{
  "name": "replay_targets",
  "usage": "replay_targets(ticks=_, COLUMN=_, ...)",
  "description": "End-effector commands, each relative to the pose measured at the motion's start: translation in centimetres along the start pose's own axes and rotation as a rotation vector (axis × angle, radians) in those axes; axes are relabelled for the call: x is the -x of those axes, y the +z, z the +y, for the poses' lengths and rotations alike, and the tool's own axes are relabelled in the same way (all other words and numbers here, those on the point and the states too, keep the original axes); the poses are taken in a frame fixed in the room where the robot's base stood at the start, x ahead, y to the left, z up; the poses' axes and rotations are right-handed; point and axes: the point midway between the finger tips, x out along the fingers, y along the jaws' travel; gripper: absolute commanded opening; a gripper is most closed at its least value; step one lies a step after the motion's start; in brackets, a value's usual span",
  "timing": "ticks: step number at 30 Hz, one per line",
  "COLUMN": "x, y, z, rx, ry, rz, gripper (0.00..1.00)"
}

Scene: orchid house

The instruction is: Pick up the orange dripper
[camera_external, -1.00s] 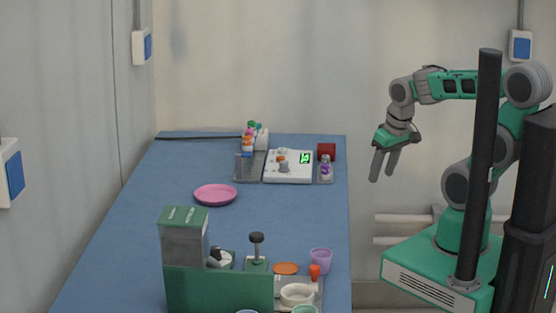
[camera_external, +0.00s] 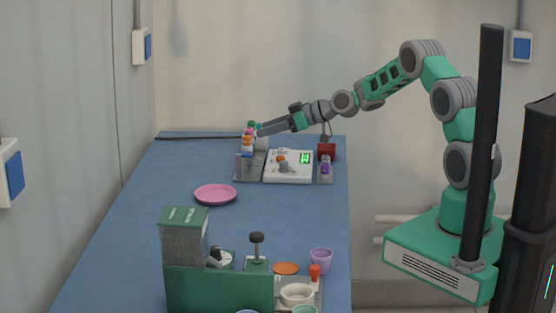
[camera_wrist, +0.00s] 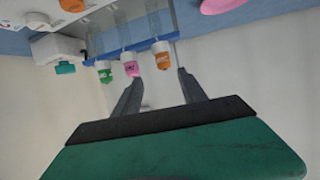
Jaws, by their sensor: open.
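A small bottle with an orange cap (camera_external: 247,147), which I take as the orange dripper, stands in a rack at the far end of the blue table. In the wrist view the orange-capped bottle (camera_wrist: 162,58) is the rightmost of a row, beside a pink-capped bottle (camera_wrist: 131,67) and a green-capped bottle (camera_wrist: 105,74). My gripper (camera_external: 262,130) is open and empty, close to these bottles in the external view. In the wrist view my gripper's fingertips (camera_wrist: 159,76) point toward the row, with the orange cap between their directions and apart from them.
A white scale-like device (camera_external: 290,178) with a green display stands right of the rack, and a red box (camera_external: 326,152) beyond it. A pink plate (camera_external: 215,195) lies nearer. A green machine (camera_external: 220,290) and cups fill the near end. The table's middle is fairly clear.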

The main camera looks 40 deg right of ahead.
Motion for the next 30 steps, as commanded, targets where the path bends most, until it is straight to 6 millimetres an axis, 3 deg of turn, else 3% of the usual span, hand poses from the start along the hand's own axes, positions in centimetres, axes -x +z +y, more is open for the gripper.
replay_targets(ticks=13, x=-6.7, y=0.3, z=-0.9, rx=-0.001, ry=-0.001, rz=-0.005, gripper=0.49)
replay_targets(ticks=20, x=-7.0, y=0.4, z=-0.9, rx=-0.001, ry=0.0, rz=-0.004, gripper=0.49)
replay_targets(ticks=30, x=-7.0, y=0.4, z=-0.9, rx=-0.001, ry=0.0, rz=-0.005, gripper=0.22)
